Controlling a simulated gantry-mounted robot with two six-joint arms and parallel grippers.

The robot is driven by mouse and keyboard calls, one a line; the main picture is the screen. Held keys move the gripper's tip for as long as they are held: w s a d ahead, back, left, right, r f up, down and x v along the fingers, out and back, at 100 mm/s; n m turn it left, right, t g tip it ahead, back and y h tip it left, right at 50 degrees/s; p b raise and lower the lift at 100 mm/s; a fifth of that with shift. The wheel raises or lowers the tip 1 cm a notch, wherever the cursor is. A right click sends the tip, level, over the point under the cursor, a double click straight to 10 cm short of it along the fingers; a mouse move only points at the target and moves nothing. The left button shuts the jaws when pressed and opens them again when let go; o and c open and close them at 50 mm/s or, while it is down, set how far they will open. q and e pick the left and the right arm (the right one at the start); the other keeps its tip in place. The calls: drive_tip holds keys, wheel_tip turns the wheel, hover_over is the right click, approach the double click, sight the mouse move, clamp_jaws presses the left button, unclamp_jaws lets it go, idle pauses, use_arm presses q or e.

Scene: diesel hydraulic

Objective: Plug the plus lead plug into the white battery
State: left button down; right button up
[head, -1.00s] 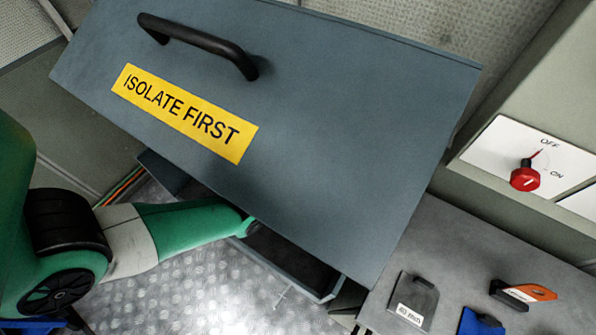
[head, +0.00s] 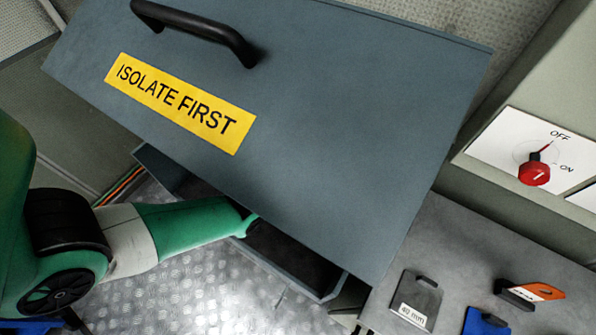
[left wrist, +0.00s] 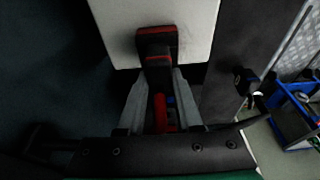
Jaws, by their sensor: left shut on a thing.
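A white battery (left wrist: 110,22) shows at the top of the left wrist view. A black plug with red edges (left wrist: 157,42) overlaps the battery's near edge. My left gripper (left wrist: 158,78) is shut on this plug. I cannot tell whether the plug is seated in the battery or only in front of it. A red part (left wrist: 160,110) shows between the fingers. In the head view, the grey box lid marked ISOLATE FIRST (head: 300,130) hides the battery, the plug and my left gripper's tips. My right gripper is not in view.
An open grey box (head: 285,262) lies under the lid. A red switch knob (head: 534,173) is on the right panel. A grey bench (head: 445,250) holds a labelled grey block (head: 416,300), a blue holder (head: 485,322) and an orange-and-black item (head: 530,293).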

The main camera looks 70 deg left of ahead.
use_arm(q)
drive_tip(key=c, duration=0.5)
unclamp_jaws()
drive_tip(key=shift+r, duration=0.1)
drive_tip(key=p+v, duration=0.7)
drive_tip(key=shift+r, duration=0.25)
drive_tip(key=shift+d+f, duration=0.1)
